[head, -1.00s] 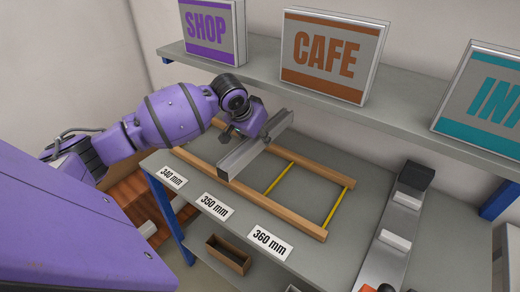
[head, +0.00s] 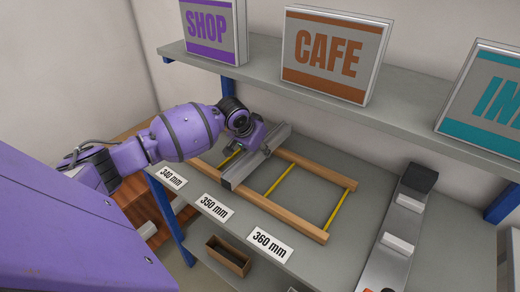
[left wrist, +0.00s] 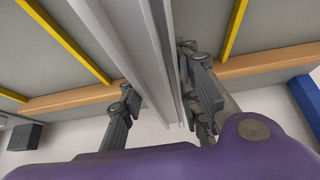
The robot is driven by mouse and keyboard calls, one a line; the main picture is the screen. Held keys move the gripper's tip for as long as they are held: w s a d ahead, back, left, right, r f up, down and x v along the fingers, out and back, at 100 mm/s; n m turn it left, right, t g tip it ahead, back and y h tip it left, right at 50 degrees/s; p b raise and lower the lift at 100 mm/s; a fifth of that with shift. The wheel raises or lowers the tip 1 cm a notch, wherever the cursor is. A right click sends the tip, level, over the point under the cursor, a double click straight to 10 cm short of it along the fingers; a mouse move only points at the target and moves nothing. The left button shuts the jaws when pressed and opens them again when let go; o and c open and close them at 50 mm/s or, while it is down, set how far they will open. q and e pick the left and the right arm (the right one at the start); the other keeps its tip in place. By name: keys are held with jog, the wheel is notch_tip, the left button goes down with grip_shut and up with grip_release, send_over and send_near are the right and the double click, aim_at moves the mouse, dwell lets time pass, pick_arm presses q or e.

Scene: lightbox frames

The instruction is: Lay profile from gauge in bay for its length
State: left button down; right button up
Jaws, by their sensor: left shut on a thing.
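A long grey metal profile (head: 262,155) is held in my left gripper (head: 250,148). It spans the two wooden rails (head: 285,214) of a rack, between two yellow dividers, in the middle bay behind the "350 mm" label (head: 214,207). Whether it touches the rails or hovers just above them I cannot tell. In the left wrist view the profile (left wrist: 150,45) runs between the fingers, with a yellow divider apart on each side. The gauge (head: 385,255), a grey bar with a black end block and pale blocks, stands at the right with no profile on it. My right gripper is out of view.
The "340 mm" label (head: 171,178) and "360 mm" label (head: 271,245) mark the neighbouring bays. The bay at the right is empty. A shelf (head: 400,118) with signs overhangs the back. A small open wooden box (head: 228,255) sits below the front edge.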

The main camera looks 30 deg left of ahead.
pick_arm(q)
jog(key=c, duration=1.6)
grip_release()
jog(key=shift+f, duration=0.1)
jog(key=o, duration=0.3)
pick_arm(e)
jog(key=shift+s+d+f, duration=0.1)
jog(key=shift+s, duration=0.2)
pick_arm(q)
jog(key=shift+r, duration=0.35)
jog(key=p+v, duration=0.1)
jog(key=v, duration=0.9)
jog(key=shift+s+r, duration=0.2)
jog(key=shift+r, duration=0.1)
jog(key=shift+s+r, duration=0.3)
jog(key=shift+r, duration=0.05)
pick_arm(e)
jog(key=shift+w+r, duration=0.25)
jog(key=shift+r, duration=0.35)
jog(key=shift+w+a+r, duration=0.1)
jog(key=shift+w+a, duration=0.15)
